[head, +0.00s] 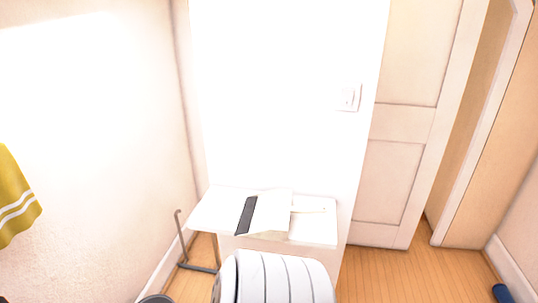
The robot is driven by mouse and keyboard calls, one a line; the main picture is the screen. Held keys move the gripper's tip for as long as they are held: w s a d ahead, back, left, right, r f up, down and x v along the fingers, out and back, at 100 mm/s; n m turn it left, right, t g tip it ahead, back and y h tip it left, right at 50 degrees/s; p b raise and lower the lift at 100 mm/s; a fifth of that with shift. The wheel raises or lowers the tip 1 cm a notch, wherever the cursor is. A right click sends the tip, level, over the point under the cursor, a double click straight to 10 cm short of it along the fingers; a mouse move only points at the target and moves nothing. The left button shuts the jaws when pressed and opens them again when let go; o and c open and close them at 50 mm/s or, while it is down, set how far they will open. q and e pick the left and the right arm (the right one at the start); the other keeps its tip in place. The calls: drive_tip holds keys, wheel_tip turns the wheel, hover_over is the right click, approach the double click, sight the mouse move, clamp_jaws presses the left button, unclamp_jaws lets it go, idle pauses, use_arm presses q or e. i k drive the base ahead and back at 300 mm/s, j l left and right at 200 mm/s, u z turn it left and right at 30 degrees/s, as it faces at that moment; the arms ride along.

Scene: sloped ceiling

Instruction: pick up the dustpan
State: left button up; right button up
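A pale, flat object that looks like the dustpan (270,213) lies on a small white table (220,212) against the wall. It has a dark strip (245,215) along its left side and a thin, pale handle (310,210) pointing right. The bright light washes out its outline. Neither of my grippers shows in the head view, so nothing is seen touching it.
A white, rounded, ribbed object (275,278) stands in front of the table. A grey metal frame (198,266) stands left of it on the wooden floor. Floor is clear at the right, before the door (400,180). A blue object (502,293) lies at lower right.

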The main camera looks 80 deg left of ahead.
sight(265, 215)
drive_tip(key=u, duration=2.65)
